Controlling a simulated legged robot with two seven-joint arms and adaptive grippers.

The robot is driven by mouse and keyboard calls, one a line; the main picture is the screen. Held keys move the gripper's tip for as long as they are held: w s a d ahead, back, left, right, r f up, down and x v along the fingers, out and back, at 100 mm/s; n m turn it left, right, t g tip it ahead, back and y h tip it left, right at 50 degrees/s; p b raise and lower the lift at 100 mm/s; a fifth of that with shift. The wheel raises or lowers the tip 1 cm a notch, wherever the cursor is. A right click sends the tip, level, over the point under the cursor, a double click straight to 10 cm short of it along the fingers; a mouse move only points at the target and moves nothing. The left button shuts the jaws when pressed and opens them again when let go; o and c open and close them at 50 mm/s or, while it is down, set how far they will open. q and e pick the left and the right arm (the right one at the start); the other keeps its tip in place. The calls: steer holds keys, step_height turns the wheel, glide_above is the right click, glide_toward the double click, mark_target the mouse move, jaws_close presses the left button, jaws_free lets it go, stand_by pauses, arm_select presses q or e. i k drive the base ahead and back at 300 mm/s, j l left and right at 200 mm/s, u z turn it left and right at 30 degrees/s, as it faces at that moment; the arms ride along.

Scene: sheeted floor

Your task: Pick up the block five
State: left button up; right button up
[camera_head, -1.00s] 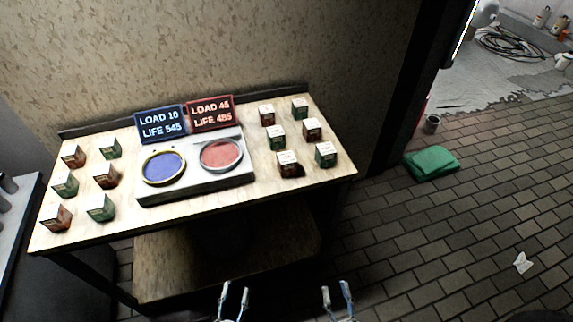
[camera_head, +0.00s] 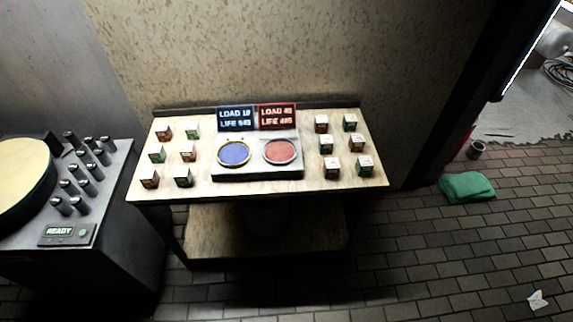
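Several small red and green blocks stand on a light wooden table (camera_head: 240,190). The left group has red blocks, such as the front one (camera_head: 149,179), and green ones, such as the front one (camera_head: 183,177). The right group also mixes red blocks, such as the front one (camera_head: 332,167), and green ones, such as the front one (camera_head: 365,165). Their markings are too small to read, so I cannot tell which is block five. Neither of my grippers is in view.
Between the groups stands a scale with a blue pan (camera_head: 234,153) and a red pan (camera_head: 281,151), with two display signs behind. A dark console (camera_head: 110,220) reading READY stands at left. A green cloth (camera_head: 467,187) lies on the tiled floor at right, which is largely clear.

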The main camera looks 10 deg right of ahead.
mark_target(331, 168)
steer(key=l+u, duration=0.75)
steer(key=u, duration=0.2)
steer(key=l+u, duration=0.45)
steer(key=k+l+u, duration=0.15)
steer(key=l+u, duration=0.15)
steer(key=u, duration=0.2)
